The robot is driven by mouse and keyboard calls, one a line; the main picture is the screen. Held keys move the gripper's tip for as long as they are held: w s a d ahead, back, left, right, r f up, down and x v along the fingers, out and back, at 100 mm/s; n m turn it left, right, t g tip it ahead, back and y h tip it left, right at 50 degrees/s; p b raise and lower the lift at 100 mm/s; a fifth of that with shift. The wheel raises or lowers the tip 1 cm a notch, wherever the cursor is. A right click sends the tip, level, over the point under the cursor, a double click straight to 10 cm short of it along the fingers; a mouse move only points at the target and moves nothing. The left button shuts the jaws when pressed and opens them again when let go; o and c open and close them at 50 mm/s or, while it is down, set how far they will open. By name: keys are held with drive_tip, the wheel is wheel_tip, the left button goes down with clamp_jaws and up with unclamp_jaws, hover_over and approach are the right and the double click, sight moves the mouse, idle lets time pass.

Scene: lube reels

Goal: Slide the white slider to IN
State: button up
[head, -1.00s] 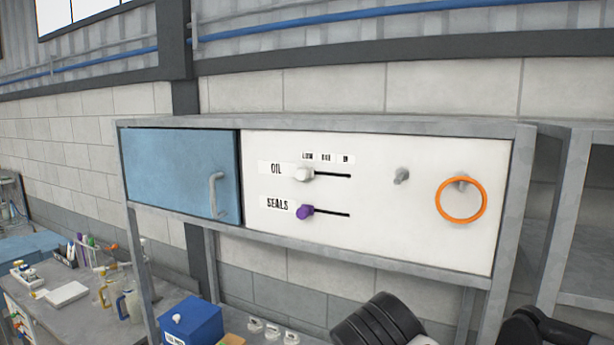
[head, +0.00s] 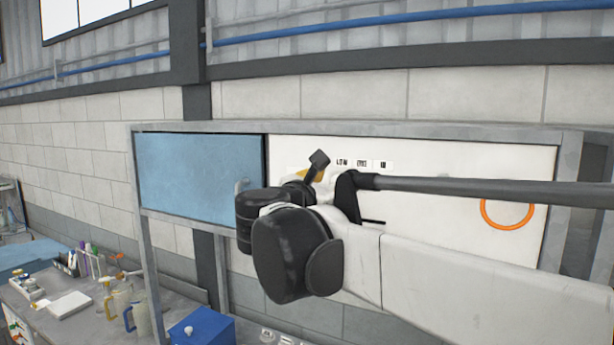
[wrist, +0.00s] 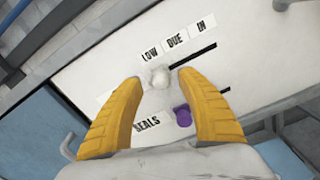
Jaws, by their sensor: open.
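The white slider (wrist: 159,77) shows in the wrist view at the left end of its dark slot (wrist: 196,60), near the LOW label (wrist: 150,53). The DUE label (wrist: 175,41) and the IN label (wrist: 202,26) follow to the right; the IN label also shows in the head view (head: 383,163). My gripper (wrist: 178,85) is open in the wrist view, its two yellow fingers apart with the white slider in the gap between their tips. I see no contact. In the head view my arm hides both sliders, and only a bit of a yellow finger shows.
A purple slider (wrist: 183,116) sits just below the white one, by the SEALS label (wrist: 147,124) and close to the right finger. A blue door (head: 198,172) is left of the white panel. An orange ring (head: 507,213) hangs at the panel's right.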

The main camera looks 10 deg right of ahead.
sight(336, 180)
drive_tip(key=shift+x, duration=1.8)
drive_tip(key=shift+c, duration=0.2)
drive_tip(key=shift+s, duration=0.1)
clamp_jaws()
